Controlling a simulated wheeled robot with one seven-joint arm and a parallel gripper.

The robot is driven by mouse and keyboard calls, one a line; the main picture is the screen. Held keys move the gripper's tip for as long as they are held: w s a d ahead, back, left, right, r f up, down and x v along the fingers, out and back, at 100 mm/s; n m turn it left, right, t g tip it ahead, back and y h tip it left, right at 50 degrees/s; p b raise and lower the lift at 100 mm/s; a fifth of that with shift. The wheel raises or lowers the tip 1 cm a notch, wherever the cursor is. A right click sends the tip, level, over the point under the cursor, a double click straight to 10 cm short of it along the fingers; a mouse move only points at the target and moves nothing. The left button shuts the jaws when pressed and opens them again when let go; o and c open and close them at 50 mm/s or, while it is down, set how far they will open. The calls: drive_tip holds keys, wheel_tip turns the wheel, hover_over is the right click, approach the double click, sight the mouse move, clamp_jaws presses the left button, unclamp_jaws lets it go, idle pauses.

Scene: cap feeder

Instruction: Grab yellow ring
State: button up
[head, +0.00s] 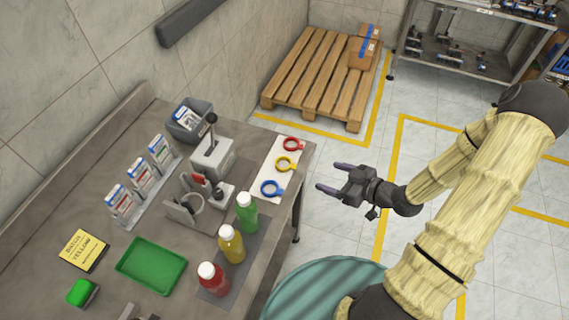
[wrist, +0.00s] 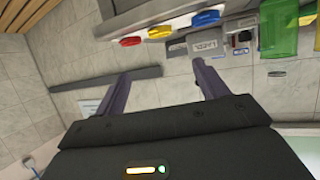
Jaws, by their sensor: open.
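The yellow ring (head: 285,163) lies on a white strip (head: 267,182) at the right end of the bench, between a red ring (head: 293,144) above it and a blue ring (head: 271,188) below it. In the wrist view the yellow ring (wrist: 160,32) sits near the top, between the red ring (wrist: 131,41) and the blue ring (wrist: 206,18). My gripper (head: 327,178) is open and empty, to the right of the strip and off the bench edge. Its two fingers point left toward the bench, apart from every ring.
Green (head: 246,212), yellow (head: 231,244) and red (head: 212,279) bottles stand on a dark mat near the bench's right edge. A grey lever press (head: 212,155) stands left of the strip. A wooden pallet (head: 322,78) lies on the floor behind. Open floor surrounds my gripper.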

drive_tip(key=p, duration=0.2)
approach(279, 161)
drive_tip(key=shift+w+a, duration=0.25)
drive_tip(key=shift+a, duration=0.15)
drive_tip(key=shift+p+x, duration=1.25)
drive_tip(key=shift+x, duration=1.35)
drive_tip(key=shift+s, duration=0.1)
drive_tip(key=c, duration=1)
drive_tip(key=shift+r, duration=0.1)
drive_tip(key=shift+c, duration=0.2)
wheel_tip(279, 161, up, 10)
drive_tip(key=b, duration=0.2)
